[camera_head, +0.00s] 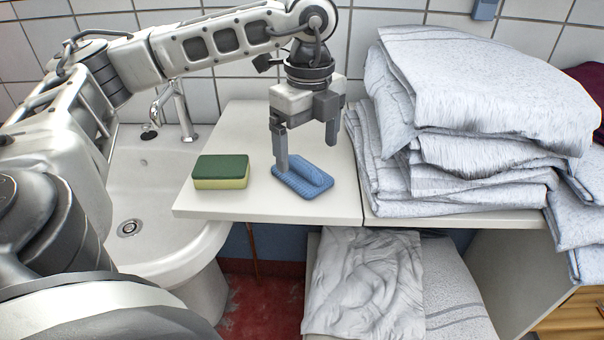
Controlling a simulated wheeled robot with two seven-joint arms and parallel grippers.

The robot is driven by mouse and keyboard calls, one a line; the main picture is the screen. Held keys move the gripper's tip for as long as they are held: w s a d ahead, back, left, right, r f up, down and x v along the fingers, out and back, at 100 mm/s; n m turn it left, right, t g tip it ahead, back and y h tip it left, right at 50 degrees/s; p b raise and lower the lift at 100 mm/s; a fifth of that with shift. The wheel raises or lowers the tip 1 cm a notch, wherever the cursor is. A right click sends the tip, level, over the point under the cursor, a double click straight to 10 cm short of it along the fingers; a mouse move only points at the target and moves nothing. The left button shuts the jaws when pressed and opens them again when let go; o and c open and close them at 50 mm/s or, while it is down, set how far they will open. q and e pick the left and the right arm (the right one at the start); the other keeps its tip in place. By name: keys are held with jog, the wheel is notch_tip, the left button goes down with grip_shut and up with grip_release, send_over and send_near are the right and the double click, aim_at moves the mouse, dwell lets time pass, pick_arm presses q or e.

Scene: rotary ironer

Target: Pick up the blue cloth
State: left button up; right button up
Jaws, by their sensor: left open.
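The blue cloth (296,183) lies folded on the white counter (240,132), to the right of the sponge. My left gripper (308,157) is above the cloth and points down. Its jaws are open, with one finger over the cloth's left part and the other beyond its right side at the back. Nothing is between the fingers. I cannot tell whether the left fingertip touches the cloth. My right gripper is not in view.
A green and yellow sponge (221,171) lies left of the cloth. A tall stack of folded white towels (470,100) stands close on the right. A white sink (150,200) with a tap (177,108) is on the left. A crumpled white cloth (365,280) lies below the counter.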

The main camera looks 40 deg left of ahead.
aim_at(309, 167)
pick_arm(q)
notch_tip(309, 167, down, 6)
jog(key=shift+w+r, duration=0.1)
jog(key=shift+w, duration=0.05)
dwell(0.3)
jog(key=c, duration=1.1)
jog(key=shift+c, duration=0.2)
